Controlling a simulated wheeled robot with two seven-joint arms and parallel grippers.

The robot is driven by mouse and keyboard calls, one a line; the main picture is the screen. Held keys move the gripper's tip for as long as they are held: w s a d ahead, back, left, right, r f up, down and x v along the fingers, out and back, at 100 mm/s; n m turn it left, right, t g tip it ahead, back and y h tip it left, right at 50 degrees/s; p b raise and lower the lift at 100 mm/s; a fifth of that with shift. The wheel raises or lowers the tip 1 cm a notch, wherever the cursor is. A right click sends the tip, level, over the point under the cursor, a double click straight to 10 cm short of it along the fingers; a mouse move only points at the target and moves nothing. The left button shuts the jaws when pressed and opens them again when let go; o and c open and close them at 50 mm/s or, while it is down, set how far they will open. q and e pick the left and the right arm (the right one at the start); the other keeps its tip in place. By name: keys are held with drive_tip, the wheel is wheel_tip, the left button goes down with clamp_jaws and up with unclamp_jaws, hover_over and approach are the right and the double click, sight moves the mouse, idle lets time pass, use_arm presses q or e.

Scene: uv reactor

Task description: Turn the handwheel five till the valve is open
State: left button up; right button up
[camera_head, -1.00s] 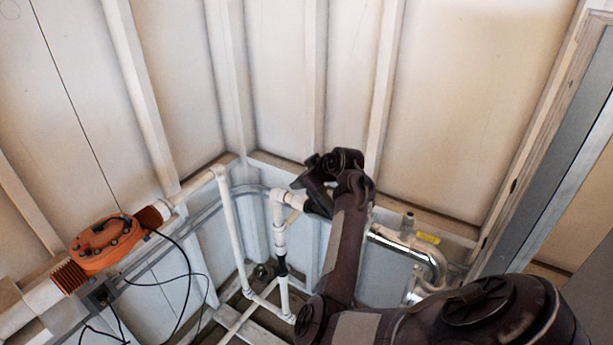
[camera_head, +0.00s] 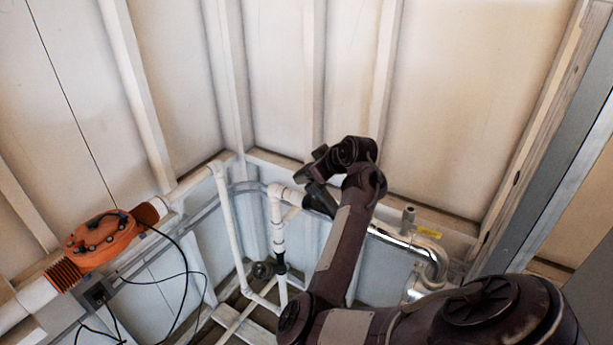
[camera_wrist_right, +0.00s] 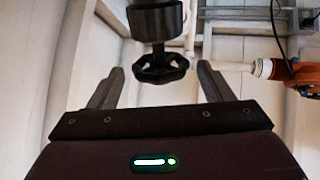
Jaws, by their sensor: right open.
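A dark handwheel (camera_wrist_right: 160,68) shows in the right wrist view, below a dark cylindrical body (camera_wrist_right: 156,22). My right gripper (camera_wrist_right: 160,74) is open, with one finger on each side of the wheel. Gaps show between the wheel and both fingers, and nothing is gripped. In the head view my right gripper (camera_head: 312,172) is by the dark end of the white pipe, and this wheel cannot be made out there. Another small dark round part, maybe a handwheel (camera_head: 263,270), sits lower on the pipework. No number is readable. My left gripper is out of view.
White pipes (camera_head: 278,225) stand left of my right arm. A shiny bent metal pipe (camera_head: 436,262) is to its right. An orange unit (camera_head: 103,240) with black cables is at the left. Ribbed pale walls (camera_head: 275,80) close the corner behind.

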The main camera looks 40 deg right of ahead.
drive_tip(key=shift+b+v, duration=0.3)
drive_tip(key=shift+v, duration=1.15)
drive_tip(key=shift+f, duration=0.15)
